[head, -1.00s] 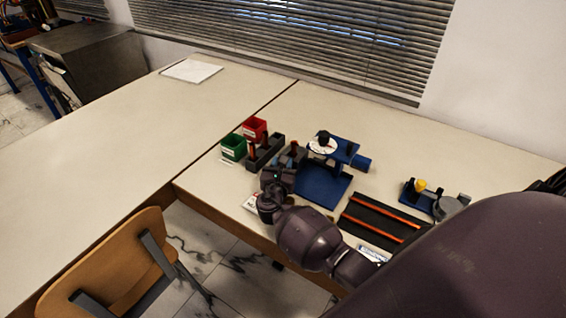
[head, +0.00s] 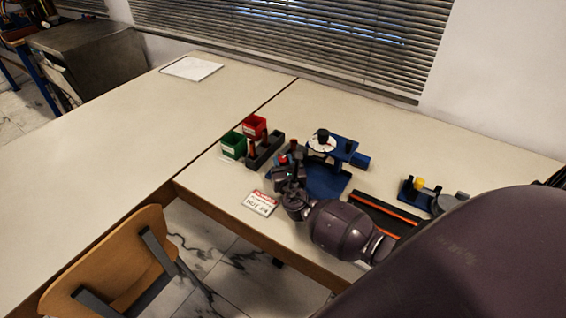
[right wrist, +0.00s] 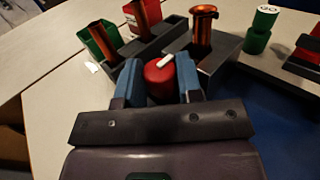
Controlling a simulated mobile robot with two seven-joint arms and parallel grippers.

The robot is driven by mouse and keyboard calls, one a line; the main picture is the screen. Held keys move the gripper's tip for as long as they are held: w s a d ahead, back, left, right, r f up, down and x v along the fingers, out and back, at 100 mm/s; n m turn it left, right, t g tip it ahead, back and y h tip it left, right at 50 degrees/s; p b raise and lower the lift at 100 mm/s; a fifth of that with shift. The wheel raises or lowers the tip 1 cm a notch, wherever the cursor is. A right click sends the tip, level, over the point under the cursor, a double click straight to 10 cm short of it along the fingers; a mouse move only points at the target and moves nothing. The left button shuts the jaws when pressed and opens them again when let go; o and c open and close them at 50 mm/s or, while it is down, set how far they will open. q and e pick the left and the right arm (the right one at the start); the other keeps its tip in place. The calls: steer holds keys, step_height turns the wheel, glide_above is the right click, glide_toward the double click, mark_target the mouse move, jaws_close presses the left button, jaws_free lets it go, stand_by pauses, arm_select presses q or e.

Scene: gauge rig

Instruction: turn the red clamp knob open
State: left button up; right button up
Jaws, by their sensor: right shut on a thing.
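The red clamp knob (right wrist: 158,82) is a round red cap with a white pointer bar on top. In the right wrist view it sits between the two blue fingertips of my right gripper (right wrist: 158,86), which is shut on it. The white bar points to the upper right there. In the head view the knob is a small red spot (head: 283,159) at my right gripper (head: 286,166), left of the blue gauge stand (head: 325,180). The lower part of the knob and its mount are hidden by the gripper. My left gripper is not in view.
A green bin (head: 233,147), a red bin (head: 255,127) and a dark tray (head: 262,157) stand left of the gripper. A copper-coloured spool (right wrist: 203,22) stands close behind it. A sign card (head: 260,203) lies in front. The left table (head: 130,150) is mostly clear.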

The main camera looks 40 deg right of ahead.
steer(key=o, duration=0.9)
